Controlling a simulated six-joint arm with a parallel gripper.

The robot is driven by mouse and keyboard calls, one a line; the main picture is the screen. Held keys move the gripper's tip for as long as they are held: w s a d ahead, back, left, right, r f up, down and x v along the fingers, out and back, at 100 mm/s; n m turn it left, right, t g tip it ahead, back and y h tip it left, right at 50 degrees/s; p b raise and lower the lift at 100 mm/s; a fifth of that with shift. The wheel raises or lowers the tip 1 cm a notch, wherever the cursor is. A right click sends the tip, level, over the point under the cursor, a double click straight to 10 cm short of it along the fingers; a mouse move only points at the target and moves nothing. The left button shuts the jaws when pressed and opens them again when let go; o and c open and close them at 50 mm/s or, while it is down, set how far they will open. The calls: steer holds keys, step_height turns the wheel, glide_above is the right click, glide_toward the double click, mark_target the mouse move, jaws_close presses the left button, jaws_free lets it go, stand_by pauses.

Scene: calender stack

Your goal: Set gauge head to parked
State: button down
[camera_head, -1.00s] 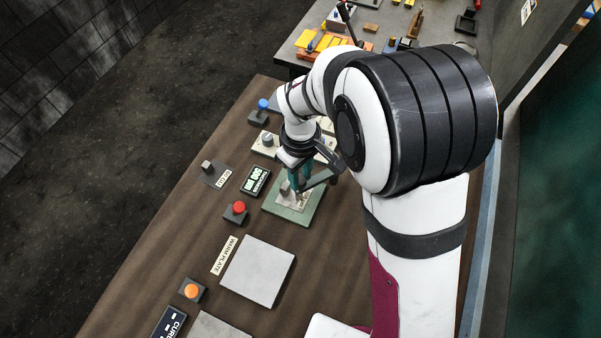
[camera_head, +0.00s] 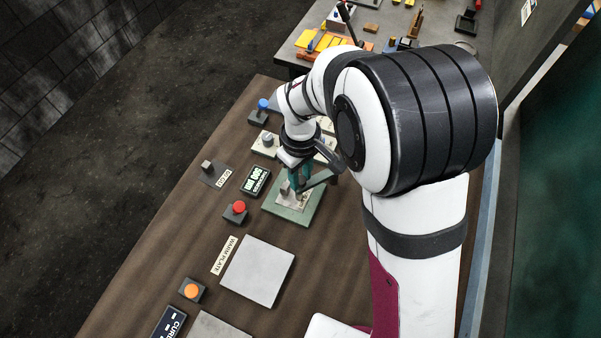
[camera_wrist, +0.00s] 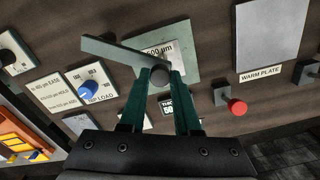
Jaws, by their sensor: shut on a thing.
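The gauge head is a grey bar with a round grey pivot or knob (camera_wrist: 159,76), over a green base plate (camera_wrist: 178,48) with a pale label reading about "500 um" in the wrist view. The bar (camera_wrist: 112,52) slants to the upper left there. My gripper (camera_wrist: 158,84) has its two teal fingers shut on the round knob. In the head view my gripper (camera_head: 301,178) is down at the green base plate (camera_head: 310,211), and the fingers and arm hide part of the gauge head. A small dark display (camera_head: 255,181) sits left of the plate.
A red button (camera_head: 239,208) and a grey warm plate (camera_head: 258,271) lie nearer on the wooden bench. A blue dial (camera_wrist: 88,91) on a white panel is beside the gauge in the wrist view. A blue-topped control (camera_head: 262,105) stands farther back.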

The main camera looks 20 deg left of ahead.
steer(key=shift+d, duration=0.15)
steer(key=d+n, duration=1.1)
steer(key=n, duration=0.5)
steer(key=shift+w+d, duration=0.4)
stand_by(0.5)
steer(key=c, duration=0.6)
jaws_free()
